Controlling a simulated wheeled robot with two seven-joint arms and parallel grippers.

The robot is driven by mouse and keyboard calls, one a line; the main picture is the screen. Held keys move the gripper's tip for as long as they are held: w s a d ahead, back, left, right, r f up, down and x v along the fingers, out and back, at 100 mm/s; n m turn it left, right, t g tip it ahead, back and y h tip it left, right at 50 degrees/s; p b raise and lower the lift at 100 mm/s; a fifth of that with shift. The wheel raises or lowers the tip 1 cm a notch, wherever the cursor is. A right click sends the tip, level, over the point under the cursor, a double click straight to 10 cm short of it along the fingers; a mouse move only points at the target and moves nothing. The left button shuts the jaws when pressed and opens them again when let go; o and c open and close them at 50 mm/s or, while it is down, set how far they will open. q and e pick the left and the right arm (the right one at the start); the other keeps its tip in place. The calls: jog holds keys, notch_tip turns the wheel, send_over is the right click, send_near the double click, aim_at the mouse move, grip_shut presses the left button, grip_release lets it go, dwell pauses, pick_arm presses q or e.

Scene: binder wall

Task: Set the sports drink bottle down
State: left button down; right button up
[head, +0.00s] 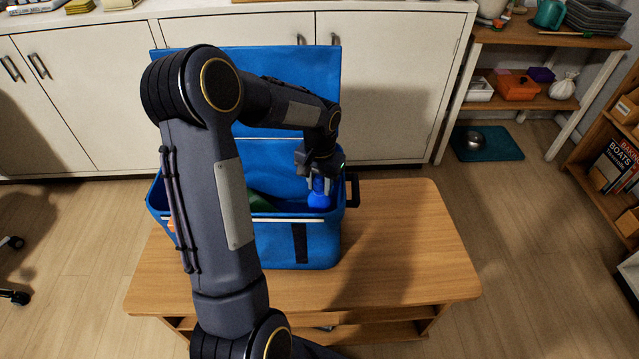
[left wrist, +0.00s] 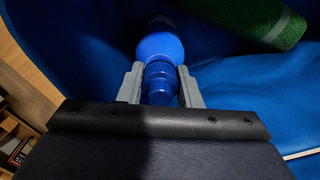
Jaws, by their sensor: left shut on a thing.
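The blue sports drink bottle (head: 319,195) is inside the open blue bin (head: 270,245), near its right end. My left gripper (head: 320,182) reaches down into the bin from above and is shut on the bottle's upper part. In the left wrist view the bottle (left wrist: 160,50) sits between the two grey fingers (left wrist: 160,84), its body pointing away from the gripper. Whether the bottle's base touches the bin floor cannot be told. My right gripper is not in view.
The bin stands on a wooden table (head: 410,250) with free room to its right. A green cylinder (left wrist: 262,20) lies in the bin beside the bottle. The bin's raised lid (head: 290,62) stands behind. White cabinets (head: 390,80) are at the back; a wooden shelf (head: 540,40) is at right.

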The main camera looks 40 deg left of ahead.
pick_arm(q)
jog(key=c, duration=1)
grip_release()
notch_tip(320, 180, up, 12)
jog(key=shift+f+p, duration=0.1)
jog(key=shift+p, duration=0.75)
jog(key=s+d+r+t+h, duration=0.1)
jog(key=s+d+r+t, duration=0.1)
jog(key=s+d+r, duration=0.3)
jog(key=s+d+r+t+h, duration=0.1)
jog(key=s+d, duration=0.2)
jog(key=s, duration=0.4)
jog(key=s+d+f+t, duration=0.1)
jog(key=s+d, duration=0.1)
jog(key=s, duration=0.1)
jog(key=s+d+f+h, duration=0.1)
jog(key=s+d, duration=0.2)
jog(key=s+d+f+t, duration=0.1)
jog(key=s+d, duration=0.1)
jog(key=s, duration=0.1)
jog(key=shift+s+d+f+t+h, duration=0.1)
jog(key=shift+s+d+t+h, duration=0.2)
jog(key=shift+h, duration=0.1)
